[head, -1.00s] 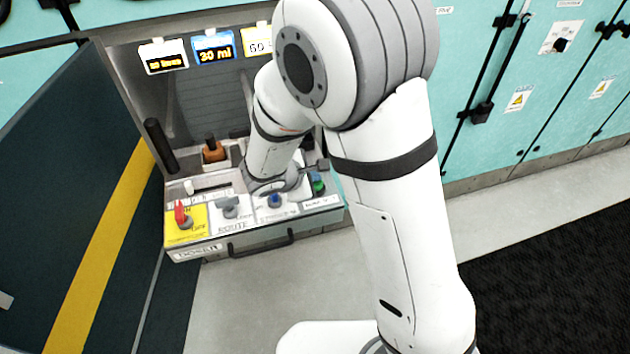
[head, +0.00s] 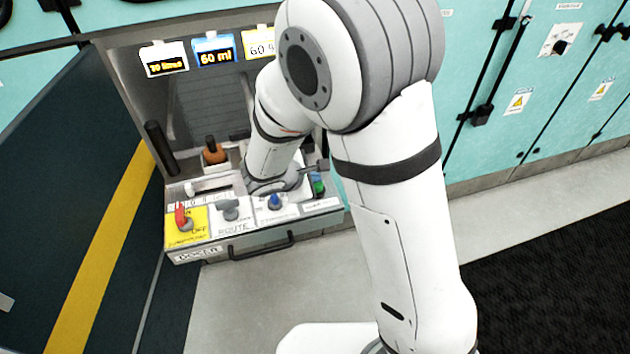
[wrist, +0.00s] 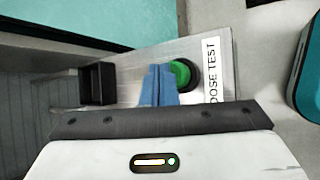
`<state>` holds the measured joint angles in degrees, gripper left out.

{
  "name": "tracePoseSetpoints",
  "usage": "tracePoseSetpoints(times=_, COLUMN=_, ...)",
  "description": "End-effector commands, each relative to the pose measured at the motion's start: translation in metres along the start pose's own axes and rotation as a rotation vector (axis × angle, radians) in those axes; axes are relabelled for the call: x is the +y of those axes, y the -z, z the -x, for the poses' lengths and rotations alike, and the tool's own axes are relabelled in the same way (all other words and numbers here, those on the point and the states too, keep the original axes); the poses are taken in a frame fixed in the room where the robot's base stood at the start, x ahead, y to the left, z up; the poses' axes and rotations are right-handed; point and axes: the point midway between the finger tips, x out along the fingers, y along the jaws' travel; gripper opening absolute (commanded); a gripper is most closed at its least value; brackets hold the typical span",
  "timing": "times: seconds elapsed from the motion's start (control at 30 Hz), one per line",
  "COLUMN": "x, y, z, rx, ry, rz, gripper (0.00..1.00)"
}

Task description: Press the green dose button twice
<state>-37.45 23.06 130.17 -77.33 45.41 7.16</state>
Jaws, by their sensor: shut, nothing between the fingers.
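The green dose button (wrist: 182,73) is round with a dark collar and sits just left of a white label reading "DOSE TEST" (wrist: 212,72) in the wrist view. My gripper (wrist: 159,82) has its blue fingers shut together with nothing between them. Its tips overlap the left edge of the button in that view; I cannot tell whether they touch it. In the head view the green button (head: 319,188) shows at the right end of the panel, and my arm hides most of the gripper.
The panel also carries a red switch (head: 181,216) on a yellow plate, a grey knob (head: 230,210) and a blue knob (head: 275,202). A blue-framed display (head: 214,52) reads "60 ml". A black block (wrist: 97,83) stands left of my fingers.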

Motion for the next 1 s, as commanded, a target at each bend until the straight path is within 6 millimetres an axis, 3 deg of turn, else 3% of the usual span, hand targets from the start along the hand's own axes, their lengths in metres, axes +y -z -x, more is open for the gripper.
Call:
tracePoseSetpoints(times=0.57, x=0.007, y=-0.007, z=0.009, rx=0.0, ry=0.0, rz=-0.001, gripper=0.0)
tracePoseSetpoints(times=1.0, x=0.029, y=-0.029, z=0.039, rx=0.0, ry=-0.001, rz=-0.003, gripper=0.0)
